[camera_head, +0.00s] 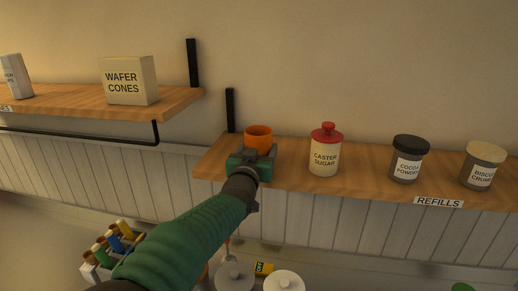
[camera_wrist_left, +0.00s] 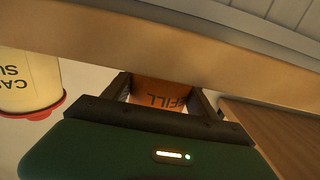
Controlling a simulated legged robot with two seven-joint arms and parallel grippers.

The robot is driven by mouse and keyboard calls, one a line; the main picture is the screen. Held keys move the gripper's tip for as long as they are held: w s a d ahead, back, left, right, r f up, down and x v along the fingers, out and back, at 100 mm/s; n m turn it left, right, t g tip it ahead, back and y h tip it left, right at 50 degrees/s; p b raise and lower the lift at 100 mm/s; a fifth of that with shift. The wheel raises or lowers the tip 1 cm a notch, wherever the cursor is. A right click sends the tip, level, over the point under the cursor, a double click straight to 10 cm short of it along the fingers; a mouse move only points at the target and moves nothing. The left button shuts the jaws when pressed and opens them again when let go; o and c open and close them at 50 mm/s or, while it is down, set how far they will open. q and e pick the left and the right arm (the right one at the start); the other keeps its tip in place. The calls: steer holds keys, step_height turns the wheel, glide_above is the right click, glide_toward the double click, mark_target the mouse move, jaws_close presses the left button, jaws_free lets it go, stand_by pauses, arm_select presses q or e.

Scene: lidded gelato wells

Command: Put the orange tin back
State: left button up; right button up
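The orange tin (camera_head: 258,138) is at the left end of the refills shelf (camera_head: 375,188), left of the caster sugar jar. It looks upright. My left gripper (camera_head: 254,163) reaches it from the front and hides its lower part, so I cannot tell whether its base touches the shelf. My right gripper is not in view.
The caster sugar jar (camera_head: 325,152), cocoa powder jar (camera_head: 408,160) and biscuit crumb jar (camera_head: 482,167) stand rightward along the shelf. A higher shelf at left holds a wafer cones box (camera_head: 129,81). A black bracket (camera_head: 230,110) rises behind the tin. Lidded wells (camera_head: 284,281) lie below.

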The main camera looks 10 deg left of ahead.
arm_select(q)
steer(key=o, duration=0.5)
steer(key=shift+w+a+f, duration=0.15)
steer(key=shift+w, duration=0.05)
steer(key=shift+c, duration=0.2)
steer(key=shift+s, duration=0.2)
steer(key=shift+r+p, duration=0.35)
steer(key=shift+r, duration=0.05)
steer(key=s+b, duration=0.2)
steer(key=s, duration=0.1)
steer(key=s+f+b, duration=0.1)
steer(key=s, duration=0.1)
steer(key=shift+d, duration=0.3)
steer(key=s+b, duration=0.2)
steer(key=s, duration=0.5)
steer(key=s+a+f+g, duration=0.1)
steer(key=s+f+g, duration=0.3)
steer(key=f, duration=0.8)
steer(key=s+a+f+g, duration=0.1)
steer(key=s+f+g, duration=0.3)
steer(key=f, duration=0.7)
steer(key=s+a+f+g, duration=0.3)
steer(key=s+f+g, duration=0.4)
steer(key=s+f, duration=0.9)
steer(key=s, duration=0.2)
steer(key=shift+s+a, duration=0.15)
steer(key=shift+s, duration=0.15)
